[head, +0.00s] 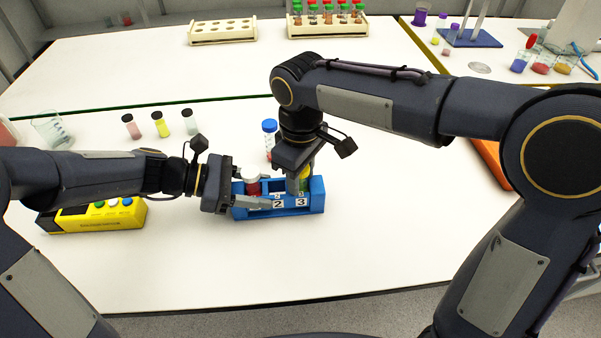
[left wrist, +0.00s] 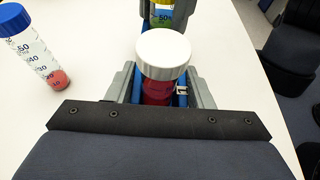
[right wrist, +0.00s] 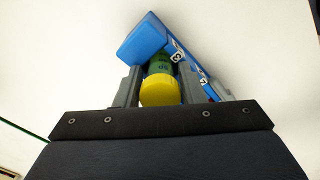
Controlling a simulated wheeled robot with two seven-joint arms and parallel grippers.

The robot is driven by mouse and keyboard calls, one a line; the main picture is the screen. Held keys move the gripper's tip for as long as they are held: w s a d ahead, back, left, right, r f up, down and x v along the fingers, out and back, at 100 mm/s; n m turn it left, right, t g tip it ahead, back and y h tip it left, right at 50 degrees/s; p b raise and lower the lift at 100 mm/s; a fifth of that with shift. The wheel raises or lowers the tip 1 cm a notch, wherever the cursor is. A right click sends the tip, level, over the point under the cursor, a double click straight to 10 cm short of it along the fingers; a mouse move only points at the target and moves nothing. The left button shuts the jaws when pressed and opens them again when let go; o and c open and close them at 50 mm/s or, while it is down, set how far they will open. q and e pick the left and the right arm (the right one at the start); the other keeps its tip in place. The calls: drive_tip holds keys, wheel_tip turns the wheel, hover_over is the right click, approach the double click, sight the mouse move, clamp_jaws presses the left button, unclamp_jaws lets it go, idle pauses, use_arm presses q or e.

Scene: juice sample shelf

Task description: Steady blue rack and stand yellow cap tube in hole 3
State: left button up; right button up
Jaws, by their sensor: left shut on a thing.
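The blue rack (head: 318,201) stands upright on the white table, with labels 2 and 3 showing on its front. My left gripper (head: 257,190) is shut on the rack's left end; its fingers straddle it around a white-capped tube (left wrist: 162,58) with red liquid. The yellow-cap tube (right wrist: 160,90) is at the rack's hole 3 end, cap up and looking upright; its lower end is hidden. My right gripper (right wrist: 160,75) is just above the rack, its fingers on either side of this tube with a slight gap. In the head view the tube (head: 307,180) is partly hidden by a finger.
A blue-capped tube (head: 269,128) stands behind the rack. Several small vials (head: 160,124) and a beaker (head: 52,130) stand at the left. A yellow-black box (head: 105,214) lies beside my left arm. The table in front of the rack is clear.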

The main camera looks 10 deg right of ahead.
drive_tip(key=shift+o, duration=1.2)
drive_tip(key=shift+s+f, duration=0.15)
drive_tip(key=shift+f, duration=0.1)
use_arm(q)
drive_tip(key=shift+d, duration=0.1)
use_arm(e)
drive_tip(key=shift+o, duration=0.4)
drive_tip(key=shift+s+a, duration=0.1)
use_arm(q)
drive_tip(key=shift+r, duration=0.1)
use_arm(e)
drive_tip(key=r, duration=1.2)
drive_tip(key=shift+w+r, duration=0.25)
use_arm(q)
drive_tip(key=o, duration=1.2)
drive_tip(key=shift+c, duration=0.2)
